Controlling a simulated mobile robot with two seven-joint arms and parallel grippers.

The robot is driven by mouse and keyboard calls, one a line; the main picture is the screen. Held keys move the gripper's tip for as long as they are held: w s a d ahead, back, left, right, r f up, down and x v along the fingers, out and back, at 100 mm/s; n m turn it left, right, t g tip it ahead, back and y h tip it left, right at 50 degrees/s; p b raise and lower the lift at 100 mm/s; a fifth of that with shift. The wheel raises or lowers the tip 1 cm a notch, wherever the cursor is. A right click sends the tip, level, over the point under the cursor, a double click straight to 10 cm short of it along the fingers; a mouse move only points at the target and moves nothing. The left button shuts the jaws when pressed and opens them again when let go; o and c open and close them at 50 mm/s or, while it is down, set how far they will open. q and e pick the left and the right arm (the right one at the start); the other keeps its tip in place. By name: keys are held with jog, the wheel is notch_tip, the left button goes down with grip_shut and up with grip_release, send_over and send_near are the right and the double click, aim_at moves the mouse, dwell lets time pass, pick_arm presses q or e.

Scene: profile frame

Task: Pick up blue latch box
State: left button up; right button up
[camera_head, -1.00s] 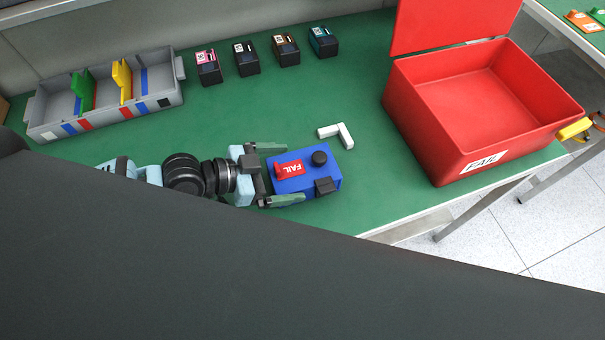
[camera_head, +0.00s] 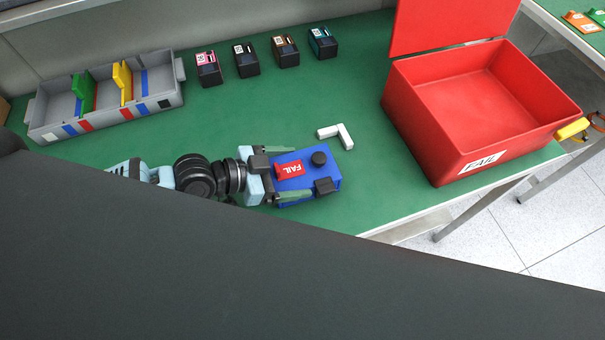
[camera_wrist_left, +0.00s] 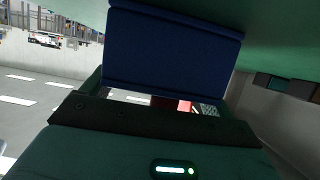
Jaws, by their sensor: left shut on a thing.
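The blue latch box (camera_head: 325,183) is on the green table near its front edge. In the left wrist view the blue box (camera_wrist_left: 172,55) fills the space ahead of the gripper. I cannot tell whether the box is lifted off the table. My right gripper is not in view.
A large open red bin (camera_head: 440,120) labelled FAIL stands to the right. A white L-shaped piece (camera_head: 346,136) lies just behind the box. Several small cartridges (camera_head: 246,62) line the back. A grey divided tray (camera_head: 160,103) is at the left.

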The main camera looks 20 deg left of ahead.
pick_arm(q)
jog(key=shift+r, duration=0.5)
notch_tip(320, 180, up, 2)
jog(key=shift+r, duration=0.25)
jog(key=shift+s+r, duration=0.1)
jog(key=shift+r, duration=0.1)
jog(key=shift+s+a+r+p, duration=0.3)
jog(key=shift+s+a, duration=0.5)
jog(key=shift+s, duration=1.7)
jog(key=shift+s+a+r+p, duration=0.25)
jog(key=shift+s+a, duration=0.6)
jog(key=shift+s, duration=1.6)
jog(key=shift+s+a+r+p, duration=0.1)
jog(key=shift+s+a+p, duration=0.55)
jog(key=shift+s, duration=1.85)
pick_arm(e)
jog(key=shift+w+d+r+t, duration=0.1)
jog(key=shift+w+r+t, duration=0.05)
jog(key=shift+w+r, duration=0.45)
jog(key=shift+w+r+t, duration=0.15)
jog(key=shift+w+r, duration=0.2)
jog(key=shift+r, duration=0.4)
pick_arm(q)
jog(key=shift+a, duration=0.15)
